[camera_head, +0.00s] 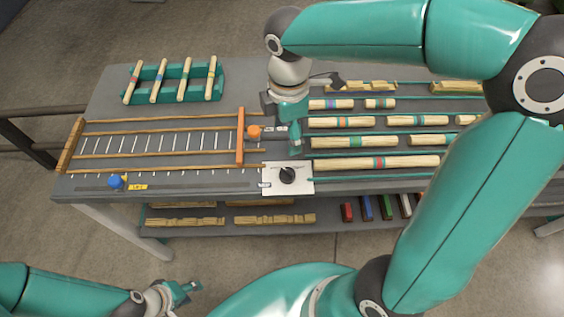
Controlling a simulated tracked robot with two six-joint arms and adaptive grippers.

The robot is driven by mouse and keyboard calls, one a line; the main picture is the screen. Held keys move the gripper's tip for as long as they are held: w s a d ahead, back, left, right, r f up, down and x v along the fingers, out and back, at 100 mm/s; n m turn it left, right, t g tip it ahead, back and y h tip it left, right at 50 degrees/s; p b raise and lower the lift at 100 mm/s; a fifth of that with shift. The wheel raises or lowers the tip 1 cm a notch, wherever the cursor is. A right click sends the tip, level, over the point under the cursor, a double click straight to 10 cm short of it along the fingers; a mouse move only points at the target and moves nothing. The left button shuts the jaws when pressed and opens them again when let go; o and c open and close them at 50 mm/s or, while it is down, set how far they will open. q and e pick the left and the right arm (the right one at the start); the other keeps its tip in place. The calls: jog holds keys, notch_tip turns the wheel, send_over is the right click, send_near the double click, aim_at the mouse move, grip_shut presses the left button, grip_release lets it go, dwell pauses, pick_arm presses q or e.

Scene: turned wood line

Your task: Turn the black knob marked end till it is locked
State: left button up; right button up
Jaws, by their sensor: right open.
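The black knob (287,175) sits on a pale square plate (306,186) at the front edge of the bench. A small label (264,184) is at the plate's left; its text is too small to read. Whether the knob is locked cannot be told. My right gripper (283,128) is open above the bench, behind the knob and apart from it in the picture. My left gripper (186,291) is low at the bottom left, in front of the bench and far from the knob; its jaw opening is unclear.
An orange knob (254,132) sits beside an orange bar (240,140). A blue knob (115,181) is at the front left. Striped wooden rods (375,162) lie in rows at right. A green rack (200,90) of rods stands at back left.

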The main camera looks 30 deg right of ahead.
aim_at(288, 171)
jog(key=f, duration=1.6)
jog(key=shift+s+d+f, duration=0.1)
jog(key=shift+s, duration=0.1)
jog(key=c, duration=1.1)
